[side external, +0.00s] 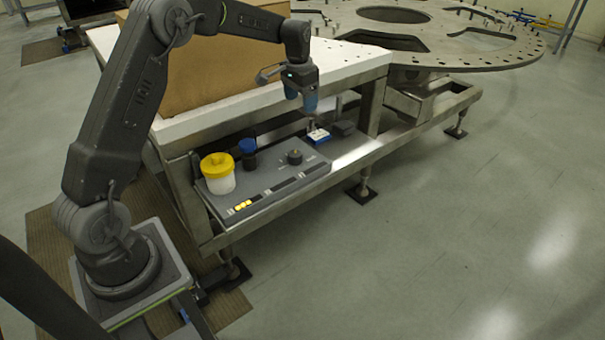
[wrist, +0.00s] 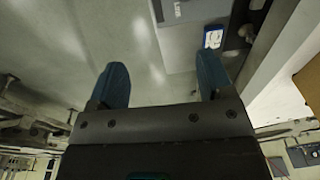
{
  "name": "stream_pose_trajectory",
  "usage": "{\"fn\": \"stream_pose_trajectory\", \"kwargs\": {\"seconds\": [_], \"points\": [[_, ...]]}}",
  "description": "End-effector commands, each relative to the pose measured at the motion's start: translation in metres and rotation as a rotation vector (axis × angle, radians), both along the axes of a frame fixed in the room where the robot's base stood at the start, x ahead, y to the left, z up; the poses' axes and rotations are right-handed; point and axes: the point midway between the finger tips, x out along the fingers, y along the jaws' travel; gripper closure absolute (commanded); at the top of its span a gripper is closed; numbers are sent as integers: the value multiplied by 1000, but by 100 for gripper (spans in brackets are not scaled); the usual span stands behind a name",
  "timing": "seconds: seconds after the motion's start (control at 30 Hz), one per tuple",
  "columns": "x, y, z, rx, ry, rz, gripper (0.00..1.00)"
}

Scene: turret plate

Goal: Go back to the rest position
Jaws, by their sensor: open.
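My gripper (side external: 310,98) hangs from the arm beside the edge of the white-topped table, fingers pointing down. In the wrist view the gripper's two blue fingertips (wrist: 160,85) are spread apart with nothing between them. Below it in the side view is a small blue and white item (side external: 318,136) at the far end of a grey panel (side external: 262,205). The same blue and white item (wrist: 213,38) shows near the right finger in the wrist view, apart from it.
A yellow-lidded white jar (side external: 217,173), a blue-capped dark container (side external: 248,154) and a black knob (side external: 294,157) are on the panel. A cardboard box (side external: 215,70) stands on the white tabletop (side external: 345,62). The large turret plate (side external: 480,58) lies behind. The floor at right is clear.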

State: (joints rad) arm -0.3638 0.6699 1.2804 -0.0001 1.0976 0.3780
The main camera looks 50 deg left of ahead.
Motion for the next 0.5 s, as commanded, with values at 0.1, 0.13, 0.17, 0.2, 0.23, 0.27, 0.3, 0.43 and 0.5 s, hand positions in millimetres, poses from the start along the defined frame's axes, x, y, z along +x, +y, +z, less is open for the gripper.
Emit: {"fn": "stream_pose_trajectory", "kwargs": {"seconds": [0.1, 0.13, 0.17, 0.2, 0.23, 0.27, 0.3, 0.43, 0.5], "points": [[-28, -37, 48, 12, -52, -2, 26], [-35, -45, 57, 15, -65, -3, 26], [-43, -54, 66, 17, -78, -2, 26], [-55, -65, 78, 19, -94, -2, 26], [-64, -73, 86, 20, -107, -2, 26], [-74, -81, 93, 21, -119, 0, 26], [-87, -91, 102, 22, -137, -2, 26], [-134, -122, 124, 20, -192, 1, 26], [-160, -137, 131, 17, -222, 1, 26]]}}
